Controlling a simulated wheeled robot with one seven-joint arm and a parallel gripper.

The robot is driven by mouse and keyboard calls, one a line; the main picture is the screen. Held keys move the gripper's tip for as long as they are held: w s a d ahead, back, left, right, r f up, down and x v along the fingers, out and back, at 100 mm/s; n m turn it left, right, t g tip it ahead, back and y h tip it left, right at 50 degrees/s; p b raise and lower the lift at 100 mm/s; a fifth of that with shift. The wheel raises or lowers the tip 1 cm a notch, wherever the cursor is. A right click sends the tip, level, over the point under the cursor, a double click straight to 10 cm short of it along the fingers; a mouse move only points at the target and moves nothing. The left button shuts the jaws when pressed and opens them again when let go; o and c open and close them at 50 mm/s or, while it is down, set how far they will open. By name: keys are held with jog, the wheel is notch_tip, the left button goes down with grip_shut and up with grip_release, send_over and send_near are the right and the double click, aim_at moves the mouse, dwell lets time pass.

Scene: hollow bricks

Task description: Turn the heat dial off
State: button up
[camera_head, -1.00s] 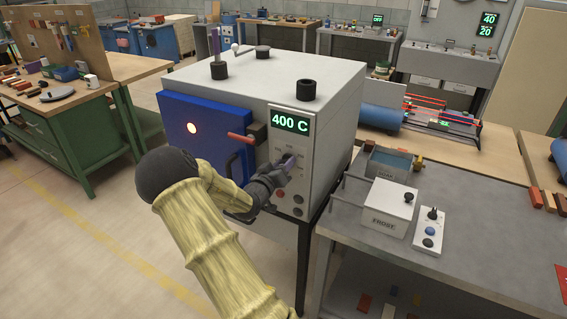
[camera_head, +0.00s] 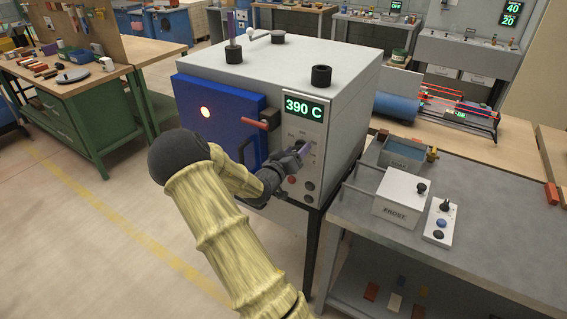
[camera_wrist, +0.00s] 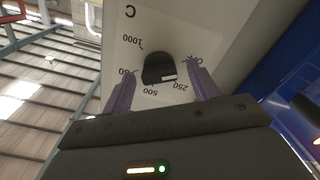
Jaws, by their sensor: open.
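The heat dial (camera_wrist: 159,69) is a dark round knob on the furnace's light front panel. Marks around it include OFF, 250, 500 and 1000, and they appear upside down in the wrist view. A pale pointer mark on the knob lies toward the 250 side. My gripper (camera_wrist: 162,86) is open, with one purple finger on each side of the dial; I cannot tell whether they touch it. In the head view my gripper (camera_head: 301,150) is at the panel and mostly hides the dial. The furnace display (camera_head: 304,106) reads 390 C.
The furnace's blue door (camera_head: 215,120) with a red handle (camera_head: 254,121) is left of the panel, its round light glowing. Buttons (camera_head: 309,186) sit below the dial. A bench to the right holds a FROST box (camera_head: 401,196) and a small control box (camera_head: 440,222).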

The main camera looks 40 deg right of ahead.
jog(key=b+v, duration=0.2)
jog(key=v, duration=1.5)
jog(key=shift+b, duration=0.3)
jog(key=shift+f, duration=0.1)
jog(key=a+f+n+y+p, duration=0.1)
jog(key=a+f+n+y, duration=0.35)
jog(key=a+y, duration=0.75)
jog(key=s+a+r+n+g+y, duration=0.1)
jog(key=s+a+g+y, duration=0.1)
jog(key=s, duration=0.5)
jog(key=s+a+r+n+g+y+p, duration=0.1)
jog(key=s+a+n+g+y, duration=0.1)
jog(key=s, duration=0.5)
jog(key=shift+a+r+y, duration=0.25)
jog(key=shift+a+y, duration=0.05)
jog(key=shift+a, duration=0.6)
